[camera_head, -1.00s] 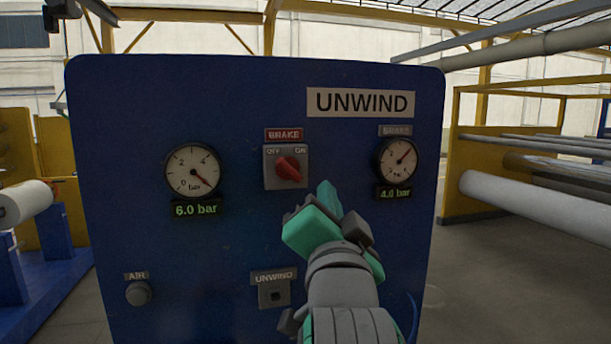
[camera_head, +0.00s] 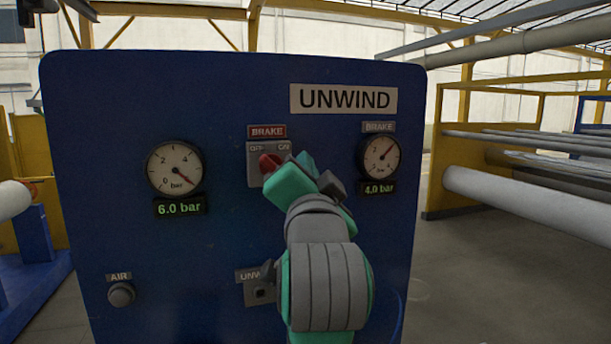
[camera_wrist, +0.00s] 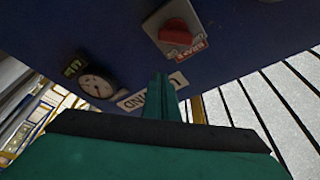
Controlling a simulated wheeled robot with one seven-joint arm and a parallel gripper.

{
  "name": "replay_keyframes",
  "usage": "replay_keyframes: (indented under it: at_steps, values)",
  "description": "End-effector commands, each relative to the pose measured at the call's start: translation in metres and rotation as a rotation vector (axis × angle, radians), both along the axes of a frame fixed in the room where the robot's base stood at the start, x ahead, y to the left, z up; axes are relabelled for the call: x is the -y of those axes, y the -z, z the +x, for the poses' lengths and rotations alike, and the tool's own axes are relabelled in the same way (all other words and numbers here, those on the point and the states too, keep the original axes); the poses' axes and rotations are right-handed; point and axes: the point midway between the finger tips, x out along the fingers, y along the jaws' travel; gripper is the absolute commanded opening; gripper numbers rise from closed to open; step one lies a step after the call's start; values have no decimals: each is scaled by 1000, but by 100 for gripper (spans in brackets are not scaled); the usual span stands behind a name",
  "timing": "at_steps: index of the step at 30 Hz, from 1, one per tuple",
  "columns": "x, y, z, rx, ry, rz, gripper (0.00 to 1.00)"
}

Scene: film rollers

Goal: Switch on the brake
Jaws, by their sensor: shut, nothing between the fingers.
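The red brake knob (camera_head: 270,163) sits on a grey switch plate (camera_head: 254,172) marked OFF and ON, under a red BRAKE label (camera_head: 267,131) on the blue panel. My gripper (camera_head: 305,164) is shut and empty, in front of the plate's right side, and hides part of the knob in the head view. I cannot tell whether it touches the knob or which mark the knob points to. In the wrist view, the knob (camera_wrist: 175,31) shows above the shut green fingers (camera_wrist: 161,92), with a visible gap between them in the picture.
The blue panel (camera_head: 215,250) also bears a 6.0 bar gauge (camera_head: 174,167) at left and a 4.0 bar brake gauge (camera_head: 380,156) at right. An AIR button (camera_head: 121,294) and an UNWIND switch (camera_head: 259,292) are lower down. Rollers (camera_head: 525,200) stand off to the right.

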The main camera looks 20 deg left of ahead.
Motion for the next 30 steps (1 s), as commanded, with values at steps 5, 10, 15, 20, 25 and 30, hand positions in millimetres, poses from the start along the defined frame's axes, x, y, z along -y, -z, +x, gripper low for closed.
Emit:
replay_keyframes:
  at_steps: [5,10,15,20,25,30]
  values:
    - [-10,-7,28,-2,-1,-1,0]
    - [-21,-6,40,0,-2,-2,0]
    - [-32,9,32,0,-1,-1,0]
    - [-38,16,27,1,0,-1,0]
    - [-39,17,26,1,-1,0,0]
    - [-39,17,26,1,-1,0,0]
